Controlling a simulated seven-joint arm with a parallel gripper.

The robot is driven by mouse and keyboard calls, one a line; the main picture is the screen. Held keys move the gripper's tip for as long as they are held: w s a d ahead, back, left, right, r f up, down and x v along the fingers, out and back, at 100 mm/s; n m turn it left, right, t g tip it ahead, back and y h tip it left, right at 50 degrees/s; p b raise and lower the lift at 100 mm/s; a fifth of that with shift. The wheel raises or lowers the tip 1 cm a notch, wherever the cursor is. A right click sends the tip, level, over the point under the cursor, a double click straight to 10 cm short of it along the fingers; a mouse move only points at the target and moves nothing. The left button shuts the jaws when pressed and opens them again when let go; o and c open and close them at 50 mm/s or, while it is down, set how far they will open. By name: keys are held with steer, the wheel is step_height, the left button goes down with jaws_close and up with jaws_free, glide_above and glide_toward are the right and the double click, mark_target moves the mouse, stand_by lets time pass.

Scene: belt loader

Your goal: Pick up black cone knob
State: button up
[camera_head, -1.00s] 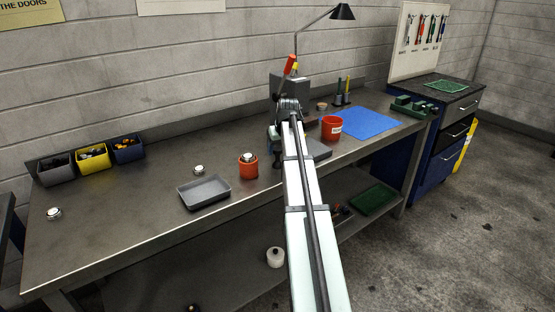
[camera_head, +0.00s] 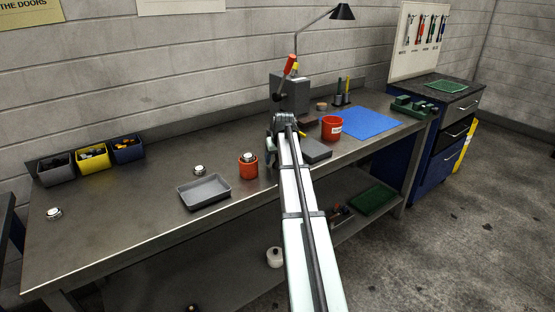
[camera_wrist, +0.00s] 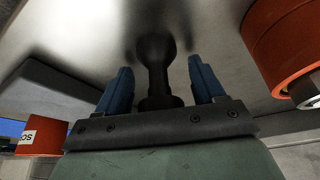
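The black cone knob (camera_wrist: 156,50) shows in the wrist view, with a narrow waist and wider ends. It stands between the two blue fingers of my gripper (camera_wrist: 160,70). There is a visible gap on both sides, so my gripper is open around the knob and does not grip it. In the head view my gripper (camera_head: 270,158) is low over the bench, just right of an orange cup (camera_head: 248,168). The knob there is mostly hidden by my arm and cannot be made out clearly.
The orange cup is close beside my gripper in the wrist view (camera_wrist: 285,45). A grey tray (camera_head: 204,191) lies left of it. A grey block (camera_head: 315,151) and red bucket (camera_head: 332,128) stand to the right. The left bench is mostly clear.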

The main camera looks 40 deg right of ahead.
steer(key=c, duration=1)
steer(key=shift+r, duration=0.1)
steer(key=shift+c, duration=0.2)
step_height(320, 180, up, 9)
steer(key=w+a+r+n+y, duration=0.2)
steer(key=a+r+n, duration=0.4)
steer(key=a, duration=0.6)
steer(key=shift+a+r, duration=0.25)
steer(key=shift+r, duration=0.25)
